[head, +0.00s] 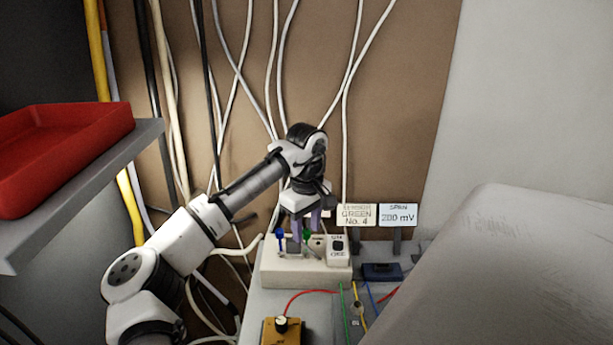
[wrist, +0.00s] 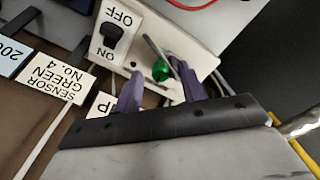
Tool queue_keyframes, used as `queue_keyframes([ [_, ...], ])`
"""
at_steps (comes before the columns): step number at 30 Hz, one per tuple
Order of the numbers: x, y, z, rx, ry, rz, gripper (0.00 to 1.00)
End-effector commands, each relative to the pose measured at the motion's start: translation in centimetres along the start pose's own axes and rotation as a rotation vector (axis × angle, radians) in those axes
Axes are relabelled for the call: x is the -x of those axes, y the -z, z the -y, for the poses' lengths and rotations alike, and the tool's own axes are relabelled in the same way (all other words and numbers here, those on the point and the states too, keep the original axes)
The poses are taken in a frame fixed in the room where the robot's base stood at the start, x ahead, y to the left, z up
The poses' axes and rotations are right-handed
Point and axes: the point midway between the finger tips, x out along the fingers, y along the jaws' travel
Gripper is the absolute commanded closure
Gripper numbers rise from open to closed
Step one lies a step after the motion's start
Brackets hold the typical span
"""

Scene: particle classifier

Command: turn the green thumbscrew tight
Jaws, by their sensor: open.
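The green thumbscrew (wrist: 160,70) sits on the pale box (wrist: 178,28) beside the on/off switch. In the wrist view it lies just beyond and between the two purple fingertips of my gripper (wrist: 160,82), nearer neither by much. My gripper is open and empty, with a gap on each side of the screw; I cannot tell how deep the fingertips reach. In the head view my gripper (head: 306,228) points down over the box, and the green thumbscrew (head: 307,235) shows small beside a finger. A grey lead runs close to the screw.
A blue-topped post (head: 280,233) stands left of the green screw. The switch (head: 338,246) is close on its right. Sign plates (head: 357,215) stand behind. A yellow-brown box with a black knob (head: 282,329) and loose wires lie in front. A red tray (head: 65,145) is at left.

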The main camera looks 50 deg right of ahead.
Motion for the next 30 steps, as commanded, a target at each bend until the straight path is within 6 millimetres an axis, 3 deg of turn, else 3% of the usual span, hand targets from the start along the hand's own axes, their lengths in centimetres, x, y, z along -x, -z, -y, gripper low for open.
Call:
queue_keyframes([
  [8,-0.22,0.01,0.02,0.0,0.0,0.0,0.59],
  [18,-0.18,0.0,0.01,0.0,0.0,0.0,1.0],
  [30,0.01,-0.06,-0.02,-0.068,0.0,0.002,1.0],
])
